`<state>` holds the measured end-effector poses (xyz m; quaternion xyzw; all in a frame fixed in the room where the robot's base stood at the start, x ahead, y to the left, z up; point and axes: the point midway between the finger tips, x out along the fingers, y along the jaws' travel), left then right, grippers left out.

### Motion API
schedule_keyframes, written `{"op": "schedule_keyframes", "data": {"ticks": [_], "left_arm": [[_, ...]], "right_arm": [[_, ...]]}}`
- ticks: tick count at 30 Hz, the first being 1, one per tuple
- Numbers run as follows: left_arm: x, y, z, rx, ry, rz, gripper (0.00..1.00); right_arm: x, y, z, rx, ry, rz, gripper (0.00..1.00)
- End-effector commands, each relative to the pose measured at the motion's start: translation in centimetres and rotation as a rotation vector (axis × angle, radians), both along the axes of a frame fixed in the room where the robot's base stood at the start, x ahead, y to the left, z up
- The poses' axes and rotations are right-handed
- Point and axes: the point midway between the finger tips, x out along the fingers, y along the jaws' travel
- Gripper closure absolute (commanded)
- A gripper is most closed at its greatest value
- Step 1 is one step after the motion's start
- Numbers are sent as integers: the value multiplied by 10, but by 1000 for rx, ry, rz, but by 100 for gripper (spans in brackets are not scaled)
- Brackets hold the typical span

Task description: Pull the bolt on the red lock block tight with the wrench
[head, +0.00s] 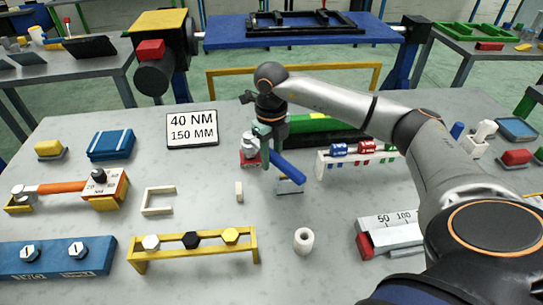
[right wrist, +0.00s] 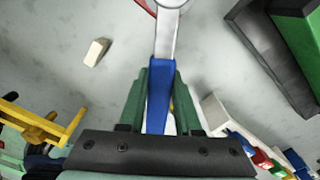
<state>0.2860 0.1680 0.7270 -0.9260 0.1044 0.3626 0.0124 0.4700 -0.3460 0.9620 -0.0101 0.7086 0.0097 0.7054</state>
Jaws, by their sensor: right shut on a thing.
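My right gripper (head: 268,135) is shut on the blue handle of the wrench (head: 287,167). In the right wrist view, the green fingers press on both sides of the blue handle (right wrist: 160,95), and the silver shaft runs up to the top edge. The red lock block (head: 250,160) sits on the table just left of the gripper, with silver metal above it. I cannot tell whether the wrench head is seated on the bolt, as the gripper and metal parts overlap there. Only a sliver of red (right wrist: 143,5) shows in the right wrist view. My left gripper is not in view.
A sign (head: 192,128) reads 40 NM, 150 MM. A yellow rack with bolts (head: 195,250), a white ring (head: 303,240), a small cream block (head: 239,191) and a white rack with coloured parts (head: 340,170) stand nearby. An orange-handled tool (head: 62,188) lies left. Bare table lies between.

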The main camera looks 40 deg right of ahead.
Motion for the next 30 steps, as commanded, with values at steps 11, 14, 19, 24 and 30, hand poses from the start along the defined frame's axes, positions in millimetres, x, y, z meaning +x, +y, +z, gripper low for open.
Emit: {"op": "schedule_keyframes", "data": {"ticks": [11,14,19,24,30], "left_arm": [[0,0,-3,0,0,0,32],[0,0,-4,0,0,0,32],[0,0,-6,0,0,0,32],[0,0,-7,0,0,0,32],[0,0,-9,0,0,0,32]], "right_arm": [[1,0,-4,1,-3,0,100],[1,0,-5,1,-3,0,100],[1,0,-8,1,-3,0,100],[1,0,-10,1,-3,0,100],[1,0,-13,1,-3,0,100]]}}
